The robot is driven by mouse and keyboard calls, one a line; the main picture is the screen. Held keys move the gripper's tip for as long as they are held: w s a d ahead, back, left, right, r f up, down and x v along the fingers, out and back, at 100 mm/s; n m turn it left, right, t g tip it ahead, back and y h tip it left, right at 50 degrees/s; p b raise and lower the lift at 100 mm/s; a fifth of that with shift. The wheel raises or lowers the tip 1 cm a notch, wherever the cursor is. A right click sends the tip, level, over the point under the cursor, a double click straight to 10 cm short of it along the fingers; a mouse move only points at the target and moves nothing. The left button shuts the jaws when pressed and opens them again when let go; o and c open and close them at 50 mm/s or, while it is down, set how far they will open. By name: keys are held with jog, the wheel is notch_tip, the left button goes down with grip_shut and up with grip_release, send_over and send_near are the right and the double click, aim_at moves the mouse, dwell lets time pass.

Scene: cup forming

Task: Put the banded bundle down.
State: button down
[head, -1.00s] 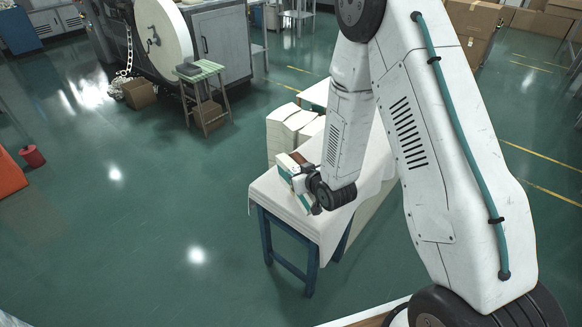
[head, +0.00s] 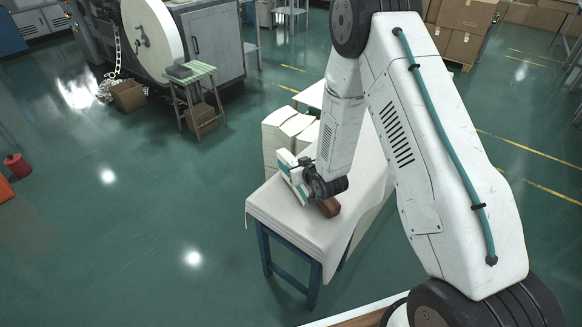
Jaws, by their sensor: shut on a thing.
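My gripper (head: 303,179) is at the end of the white arm, over the near end of the cloth-covered table (head: 272,207). The banded bundle (head: 289,170) appears as a pale, flat-sided block with teal parts at the gripper's left side. It is held tilted. The gripper is shut on it, but the wrist hides the fingertips and part of the bundle. I cannot tell whether its lower edge touches the cloth. A brown rounded block (head: 329,207) shows just right of and below the wrist, partly hidden.
Tall stacks of pale sheets (head: 285,135) stand behind the gripper. The cloth is bare at the table's near left corner. A small green stool (head: 191,76) and a large machine (head: 157,38) stand at the back left. Cartons (head: 463,32) are at the back right.

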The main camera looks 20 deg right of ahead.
jog(key=shift+a+f, duration=0.2)
jog(key=shift+a, duration=0.35)
jog(key=shift+a+f, duration=0.15)
jog(key=shift+a, duration=0.35)
jog(key=shift+f, duration=0.1)
jog(key=c, duration=1.1)
grip_release()
jog(key=shift+o, duration=0.4)
jog(key=shift+d, duration=0.1)
